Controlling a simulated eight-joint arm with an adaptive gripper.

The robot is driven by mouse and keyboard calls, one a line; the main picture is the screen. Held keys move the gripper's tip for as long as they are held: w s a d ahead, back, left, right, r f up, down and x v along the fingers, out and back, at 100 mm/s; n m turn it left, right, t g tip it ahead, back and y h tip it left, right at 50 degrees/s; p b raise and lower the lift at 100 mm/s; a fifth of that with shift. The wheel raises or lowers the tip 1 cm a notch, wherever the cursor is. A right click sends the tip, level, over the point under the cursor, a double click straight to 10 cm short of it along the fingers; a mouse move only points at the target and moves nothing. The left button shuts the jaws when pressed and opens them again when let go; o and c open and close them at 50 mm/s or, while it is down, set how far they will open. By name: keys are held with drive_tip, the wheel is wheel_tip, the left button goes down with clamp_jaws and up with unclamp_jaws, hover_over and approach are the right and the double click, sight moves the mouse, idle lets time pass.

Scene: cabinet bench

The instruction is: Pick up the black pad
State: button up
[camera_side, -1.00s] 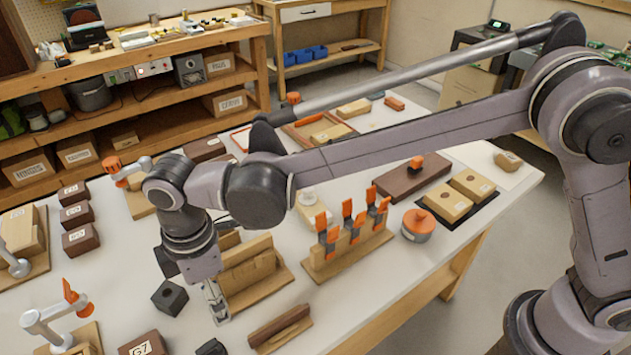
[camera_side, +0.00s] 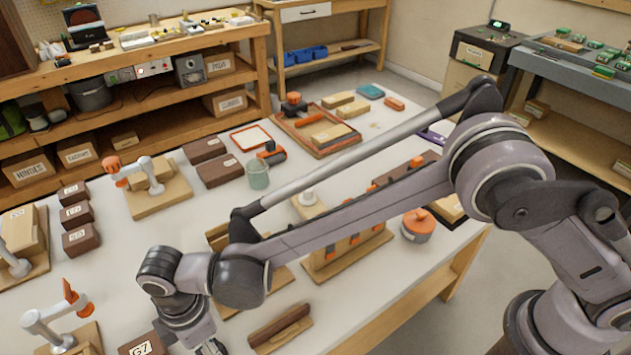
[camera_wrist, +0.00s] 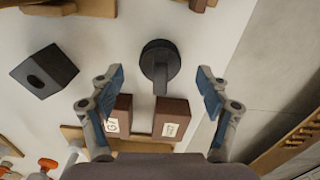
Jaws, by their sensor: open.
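The black pad (camera_wrist: 154,58) is a round dark disc with a bar-like grip, lying on the white bench in the upper middle of the wrist view. My gripper (camera_wrist: 159,76) is open and empty, its two blue-lined fingers spread to the left and right of the pad's grip in that view. I cannot tell how far above the pad the fingertips are. In the side view, my gripper end is at the lower edge of the picture, and its fingertips cannot be made out clearly there.
A dark block with a hole (camera_wrist: 45,70) lies left of the pad. Two labelled brown blocks (camera_wrist: 118,118) (camera_wrist: 171,118) lie below it in the wrist view. The bench edge and floor (camera_wrist: 275,60) are to the right. A wooden holder with a dark board (camera_side: 280,327) stands nearby.

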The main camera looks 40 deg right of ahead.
drive_tip(key=shift+f, duration=1.35)
drive_tip(key=c, duration=1.1)
drive_tip(key=shift+r, duration=0.1)
drive_tip(key=shift+c, duration=0.2)
